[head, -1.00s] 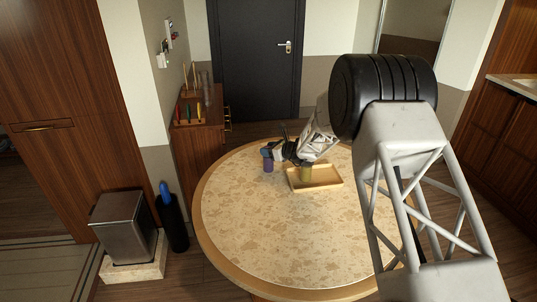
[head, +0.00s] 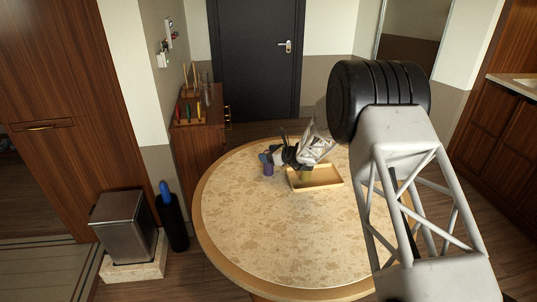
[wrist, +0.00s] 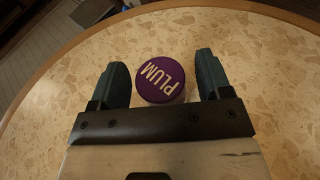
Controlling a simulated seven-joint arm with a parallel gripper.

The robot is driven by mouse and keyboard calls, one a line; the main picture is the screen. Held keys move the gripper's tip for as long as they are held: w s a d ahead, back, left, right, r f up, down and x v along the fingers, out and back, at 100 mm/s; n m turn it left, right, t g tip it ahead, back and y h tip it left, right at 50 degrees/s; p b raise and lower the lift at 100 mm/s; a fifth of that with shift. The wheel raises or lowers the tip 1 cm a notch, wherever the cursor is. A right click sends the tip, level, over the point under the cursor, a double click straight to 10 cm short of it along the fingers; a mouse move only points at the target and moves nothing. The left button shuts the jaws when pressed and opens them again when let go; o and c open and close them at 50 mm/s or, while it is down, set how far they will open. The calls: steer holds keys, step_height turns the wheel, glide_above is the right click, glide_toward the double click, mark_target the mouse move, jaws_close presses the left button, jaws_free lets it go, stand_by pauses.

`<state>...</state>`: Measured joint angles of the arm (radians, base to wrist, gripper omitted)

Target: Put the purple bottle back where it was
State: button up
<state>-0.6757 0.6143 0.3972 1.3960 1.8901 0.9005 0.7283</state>
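The purple bottle (head: 268,170) stands near the far left edge of the round table, left of the tray. In the wrist view its round purple cap (wrist: 160,78) is seen from above, marked PLUM. My gripper (wrist: 161,66) has its two dark teal fingers on either side of the cap, with a visible gap on both sides. It is open, around the bottle but not closed on it. In the head view my gripper (head: 274,157) is small and partly overlaps the bottle's top. The bottle's lower part is hidden in the wrist view.
The front of the round table (head: 285,240) is clear. A wooden cabinet (head: 198,145) stands behind the table's left side.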

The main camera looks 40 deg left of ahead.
steer(key=shift+r, duration=0.2)
steer(key=v, duration=1.2)
stand_by(1.0)
steer(key=s+d+r+n+h, duration=0.25)
steer(key=s+d+r, duration=0.25)
steer(key=d+r, duration=0.5)
steer(key=s+d+r+n+h, duration=0.2)
steer(key=s+d+r+n, duration=0.25)
steer(key=d, duration=0.85)
steer(key=s+d+r+n+h, duration=0.25)
steer(key=s+d+r, duration=0.45)
steer(key=d, duration=0.5)
steer(key=s+d+r+n+t+h, duration=0.1)
steer(key=s+d+n+h, duration=0.3)
steer(key=s+d, duration=1)
steer(key=s+d+r+n+t+h, duration=0.1)
steer(key=s+d+r+n+h, duration=0.1)
steer(key=s+d, duration=1.3)
steer(key=shift+d+n+t+h, duration=0.3)
steer(key=shift+d+n+h, duration=0.65)
steer(key=shift+n, duration=0.2)
